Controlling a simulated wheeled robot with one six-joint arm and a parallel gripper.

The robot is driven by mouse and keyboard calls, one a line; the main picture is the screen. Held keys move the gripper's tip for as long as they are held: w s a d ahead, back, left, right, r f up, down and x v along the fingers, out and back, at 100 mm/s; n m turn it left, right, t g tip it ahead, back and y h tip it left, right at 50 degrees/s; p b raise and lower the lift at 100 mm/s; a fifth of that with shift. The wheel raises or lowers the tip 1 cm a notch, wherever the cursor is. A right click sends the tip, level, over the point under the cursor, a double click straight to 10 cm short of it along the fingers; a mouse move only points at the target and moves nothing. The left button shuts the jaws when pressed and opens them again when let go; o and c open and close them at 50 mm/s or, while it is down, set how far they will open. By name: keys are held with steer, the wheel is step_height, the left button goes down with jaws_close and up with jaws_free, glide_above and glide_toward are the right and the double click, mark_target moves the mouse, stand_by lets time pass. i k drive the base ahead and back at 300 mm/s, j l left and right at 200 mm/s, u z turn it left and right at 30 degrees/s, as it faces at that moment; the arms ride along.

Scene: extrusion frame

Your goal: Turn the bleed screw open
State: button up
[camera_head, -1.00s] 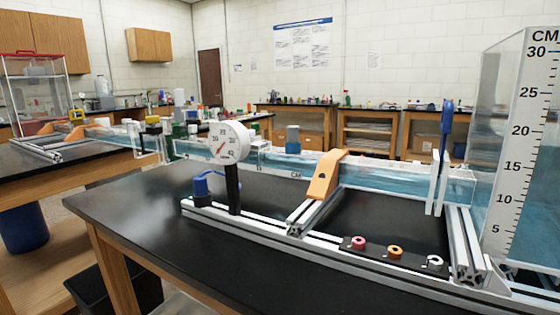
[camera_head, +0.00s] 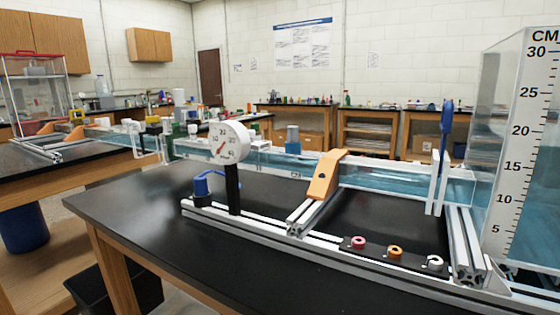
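No part is clearly marked as the bleed screw, and I cannot tell which one it is. A black strip (camera_head: 376,254) on the front rail carries a red round piece (camera_head: 358,243), an orange one (camera_head: 395,252) and a white one (camera_head: 434,262) with a gap in its ring. A blue fitting (camera_head: 205,185) with a curved top stands at the rail's left end. Beside it, a white dial gauge (camera_head: 229,141) with a red needle sits on a black post (camera_head: 233,190). My gripper is not in view.
The aluminium extrusion frame (camera_head: 270,233) lies on a black bench (camera_head: 130,210). An orange bracket (camera_head: 325,176) and a clear water channel (camera_head: 385,180) rise behind the strip. A tall clear tank with a centimetre scale (camera_head: 510,150) stands at right. The bench's front left is clear.

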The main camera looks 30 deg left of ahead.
mark_target(191, 128)
steer(key=u, duration=1.3)
